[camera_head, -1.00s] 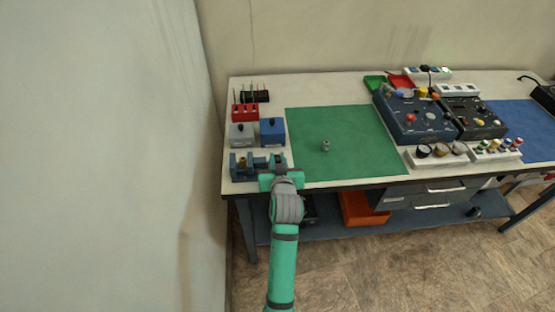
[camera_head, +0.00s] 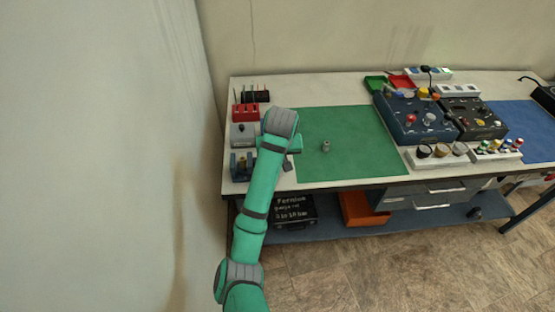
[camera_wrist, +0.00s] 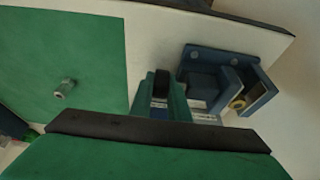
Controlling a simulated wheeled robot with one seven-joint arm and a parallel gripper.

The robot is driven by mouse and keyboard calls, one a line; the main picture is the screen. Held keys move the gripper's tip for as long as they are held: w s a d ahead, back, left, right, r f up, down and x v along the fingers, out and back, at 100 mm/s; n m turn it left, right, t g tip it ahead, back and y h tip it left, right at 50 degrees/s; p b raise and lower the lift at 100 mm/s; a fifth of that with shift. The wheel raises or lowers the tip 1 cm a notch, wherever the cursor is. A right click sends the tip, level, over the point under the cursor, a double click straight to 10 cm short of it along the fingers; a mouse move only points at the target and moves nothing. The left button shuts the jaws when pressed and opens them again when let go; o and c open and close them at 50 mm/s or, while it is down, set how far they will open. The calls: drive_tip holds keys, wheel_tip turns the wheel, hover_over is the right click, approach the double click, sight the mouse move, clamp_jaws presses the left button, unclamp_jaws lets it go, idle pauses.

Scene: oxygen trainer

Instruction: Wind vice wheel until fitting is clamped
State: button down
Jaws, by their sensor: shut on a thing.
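The blue vice (camera_head: 235,168) stands at the bench's front left corner; it also shows at the upper right of the wrist view (camera_wrist: 200,70). A brass-coloured fitting (camera_head: 243,166) sits between its jaws, seen end-on in the wrist view (camera_wrist: 238,103). I cannot tell whether both jaws touch it. My gripper (camera_head: 289,161) is at the vice's right end, by the mat's left edge. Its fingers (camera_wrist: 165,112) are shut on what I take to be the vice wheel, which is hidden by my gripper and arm.
A green mat (camera_head: 365,150) lies to the right, with a small metal fitting (camera_head: 326,146) standing on it. A grey box (camera_head: 240,133) and red rack (camera_head: 243,112) stand behind the vice. The wall (camera_head: 150,150) is close on the left.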

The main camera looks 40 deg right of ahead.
drive_tip(key=shift+d+g+y, duration=0.1)
drive_tip(key=shift+g+y, duration=0.4)
drive_tip(key=shift+g, duration=0.2)
drive_tip(key=g+y, duration=0.2)
drive_tip(key=g, duration=0.1)
drive_tip(key=shift+s+d+f+g, duration=0.1)
drive_tip(key=shift+d+g, duration=0.05)
drive_tip(key=shift+g, duration=0.15)
drive_tip(key=shift+f+g+y, duration=0.1)
drive_tip(key=shift+g+y, duration=0.7)
drive_tip(key=shift+g, duration=0.4)
drive_tip(key=shift+s+g, duration=0.1)
drive_tip(key=shift+g, duration=0.4)
drive_tip(key=shift+f+g+y, duration=0.1)
drive_tip(key=shift+g+y, duration=0.3)
drive_tip(key=shift+y, duration=0.1)
drive_tip(key=shift+d, duration=0.1)
drive_tip(key=shift+s+g, duration=0.15)
drive_tip(key=shift+g, duration=0.15)
drive_tip(key=c, duration=2)
unclamp_jaws()
drive_tip(key=shift+f, duration=0.1)
